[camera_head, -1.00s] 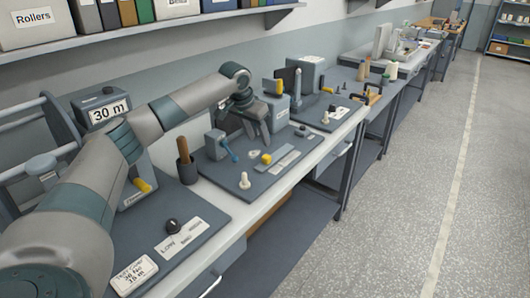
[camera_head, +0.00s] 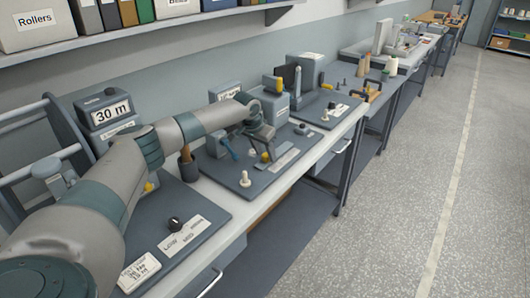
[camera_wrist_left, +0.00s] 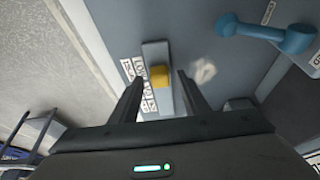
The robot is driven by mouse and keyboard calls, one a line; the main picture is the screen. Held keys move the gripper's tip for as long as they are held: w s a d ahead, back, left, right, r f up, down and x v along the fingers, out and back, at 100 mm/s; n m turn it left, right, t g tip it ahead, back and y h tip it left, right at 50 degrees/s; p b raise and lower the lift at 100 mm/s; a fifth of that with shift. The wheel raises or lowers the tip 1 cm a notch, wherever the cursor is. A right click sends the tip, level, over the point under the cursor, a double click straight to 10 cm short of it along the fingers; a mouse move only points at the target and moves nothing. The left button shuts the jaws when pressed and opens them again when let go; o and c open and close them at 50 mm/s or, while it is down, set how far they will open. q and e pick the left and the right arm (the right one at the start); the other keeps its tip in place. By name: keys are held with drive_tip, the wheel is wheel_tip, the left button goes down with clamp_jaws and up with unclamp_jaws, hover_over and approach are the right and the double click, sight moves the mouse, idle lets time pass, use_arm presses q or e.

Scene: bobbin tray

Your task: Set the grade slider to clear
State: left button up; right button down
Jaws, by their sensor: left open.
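The grade slider is a grey bar with a yellow knob (camera_wrist_left: 159,75) in the left wrist view. The slider bar (camera_wrist_left: 155,52) runs up the picture there, with a lettered label plate partly hidden beside it. My left gripper (camera_wrist_left: 160,74) is open, with one finger on each side of the knob and a gap showing on both sides. In the head view, my left gripper (camera_head: 268,153) is low over the grey bench panel, right at the yellow knob (camera_head: 265,157). Which mark the knob stands at is not readable. My right gripper is not in view.
A blue lever (camera_wrist_left: 265,32) stands beside the slider. A white peg (camera_head: 245,179) is on the panel's front edge. A nearer panel has a black dial (camera_head: 174,224) and a "30 m" display box (camera_head: 108,112) behind it. The floor aisle at right is clear.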

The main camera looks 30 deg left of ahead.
use_arm(q)
clamp_jaws()
drive_tip(key=shift+s+a+r+p, duration=0.1)
drive_tip(key=shift+s+r+p, duration=0.05)
drive_tip(key=shift+s+p, duration=1.05)
drive_tip(key=shift+s, duration=0.55)
unclamp_jaws()
drive_tip(key=b+v, duration=0.4)
drive_tip(key=v, duration=1.3)
